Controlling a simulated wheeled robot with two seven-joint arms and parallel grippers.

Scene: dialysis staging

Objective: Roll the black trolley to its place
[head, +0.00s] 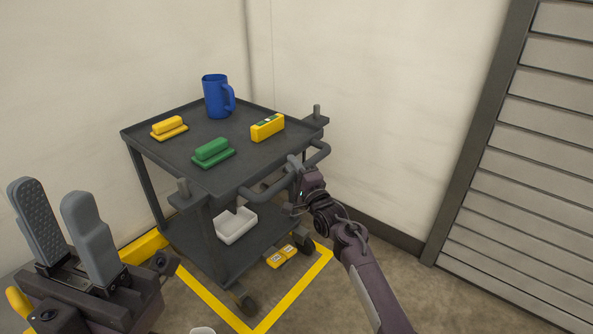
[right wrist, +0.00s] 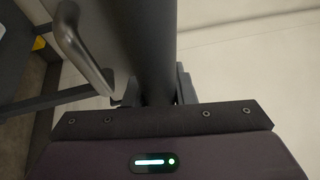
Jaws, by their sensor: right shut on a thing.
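The black trolley (head: 180,155) stands upright near the wall corner in the head view. Its grey push handle (head: 265,194) faces me and also shows in the right wrist view (right wrist: 158,45). My right gripper (head: 306,172) is shut on the right part of the handle; its fingertips are largely hidden. My left gripper (head: 57,212) is open and empty at the lower left, apart from the trolley.
On the trolley's top are a blue mug (head: 214,98), a yellow block (head: 267,127), a yellow-handled piece (head: 168,127) and a green one (head: 212,151). A white tray (head: 236,226) is on the lower shelf. A slatted shutter (head: 540,130) is at right; floor before it is clear.

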